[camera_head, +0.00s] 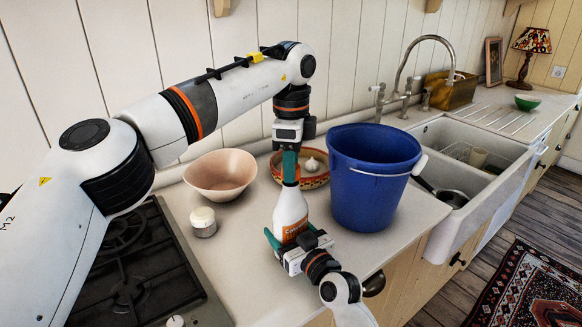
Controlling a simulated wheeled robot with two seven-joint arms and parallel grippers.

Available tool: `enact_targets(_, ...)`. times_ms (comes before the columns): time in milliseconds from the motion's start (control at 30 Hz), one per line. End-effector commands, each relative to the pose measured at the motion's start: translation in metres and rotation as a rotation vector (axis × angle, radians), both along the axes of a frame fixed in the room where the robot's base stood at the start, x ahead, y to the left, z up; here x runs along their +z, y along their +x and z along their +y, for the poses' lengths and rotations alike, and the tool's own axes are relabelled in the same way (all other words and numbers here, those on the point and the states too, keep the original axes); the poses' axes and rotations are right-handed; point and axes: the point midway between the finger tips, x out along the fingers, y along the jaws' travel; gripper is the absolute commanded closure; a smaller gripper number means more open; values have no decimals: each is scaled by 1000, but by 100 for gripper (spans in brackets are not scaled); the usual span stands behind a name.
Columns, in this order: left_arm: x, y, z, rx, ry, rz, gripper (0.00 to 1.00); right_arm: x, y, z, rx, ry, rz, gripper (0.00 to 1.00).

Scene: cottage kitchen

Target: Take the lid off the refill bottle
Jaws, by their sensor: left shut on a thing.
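The refill bottle (291,213) is white with an orange label and stands upright near the counter's front edge. Its lid (290,183) is at the top, mostly hidden by the teal fingers of my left gripper (290,167). My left gripper points straight down and is shut on the lid, directly above the bottle. My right gripper (294,238) comes from the front, low down, with one teal finger on each side of the bottle's lower body, and looks shut on it. I cannot tell whether the lid is apart from the neck.
A blue bucket (368,190) stands close to the right of the bottle. A patterned dish (316,181) with a pale bulb is behind, a pink bowl (219,172) and a small white jar (203,222) left. The hob (140,285) is further left, the sink (447,220) right.

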Motion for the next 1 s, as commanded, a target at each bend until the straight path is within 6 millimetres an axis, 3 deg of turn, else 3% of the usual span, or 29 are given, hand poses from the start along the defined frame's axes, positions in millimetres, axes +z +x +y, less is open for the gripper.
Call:
enact_targets(467, 6, 0, 0, 1, 0, -1, 94, 0, 0, 0, 0, -1, 1, 90)
enact_targets(800, 42, 0, 0, 1, 1, -2, 94, 0, 0, 0, 0, -1, 1, 90)
enact_targets(1000, 46, 0, 0, 0, 0, 0, 94, 0, 0, 0, 0, -1, 1, 90)
